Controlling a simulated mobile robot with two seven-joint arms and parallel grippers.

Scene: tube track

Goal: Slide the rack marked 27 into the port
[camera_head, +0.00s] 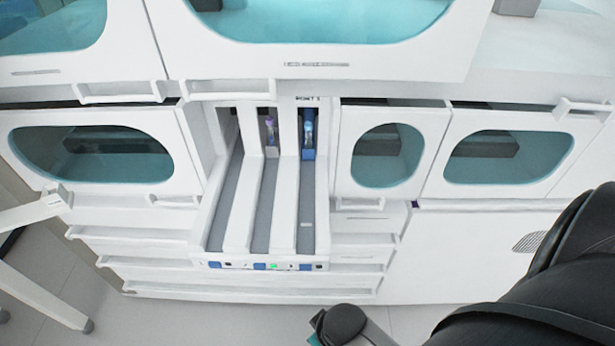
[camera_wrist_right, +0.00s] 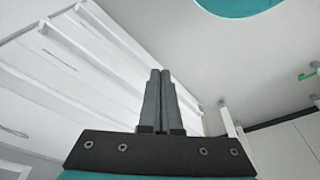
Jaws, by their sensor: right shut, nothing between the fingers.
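A white three-lane port (camera_head: 286,205) with grey tracks juts from the middle of the white cabinet wall in the head view. A blue rack (camera_head: 308,153) with a blue-capped tube stands at the back of the right lane. Another rack (camera_head: 271,150) with a purple-capped tube stands at the back of the middle lane. The left lane looks empty. No number 27 is readable on either rack. My right gripper (camera_wrist_right: 166,74) shows in the right wrist view, shut and empty, away from the racks. My left gripper is out of view.
Cabinet doors with teal windows (camera_head: 92,153) flank the port, with drawers below. White handles (camera_head: 582,108) stick out from the wall. A green light (camera_head: 273,266) glows on the port's front edge. A white-legged piece of furniture (camera_head: 45,297) stands at the left. My black arm fills the lower right.

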